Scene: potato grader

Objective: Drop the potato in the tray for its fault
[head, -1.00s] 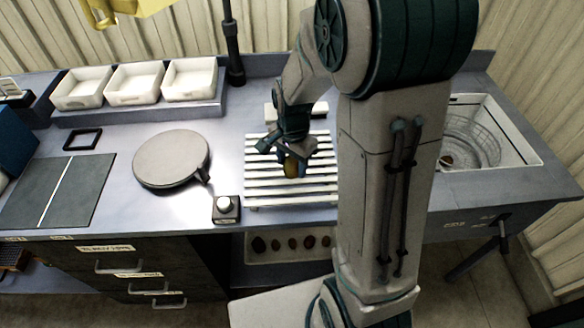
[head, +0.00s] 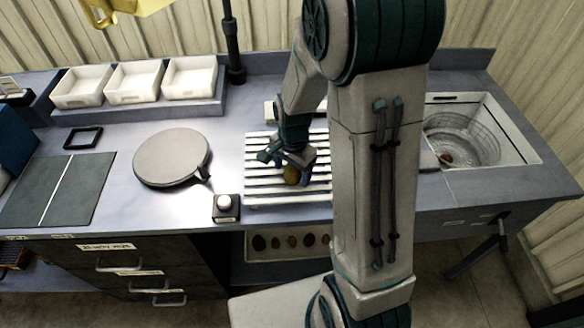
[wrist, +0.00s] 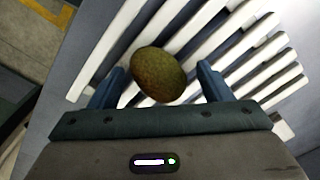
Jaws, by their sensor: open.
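The potato (head: 291,175) is brown and rounded and lies on the white slatted rack (head: 262,196). In the wrist view the potato (wrist: 160,74) shows a mottled brown-green skin; I cannot tell a clear fault on it. My gripper (head: 286,165) is low over the rack at the potato. In the wrist view its two blue fingers (wrist: 160,85) are apart, one on each side of the potato, with a gap at both sides. Three white trays (head: 134,83) stand in a row on a raised shelf at the back left.
A round grey plate (head: 171,158) and a small box with a white knob (head: 226,207) lie left of the rack. A dark post (head: 233,50) rises behind. A sink with a wire basket (head: 462,139) is at the right. A row of potatoes shows on a panel (head: 262,256) below the counter.

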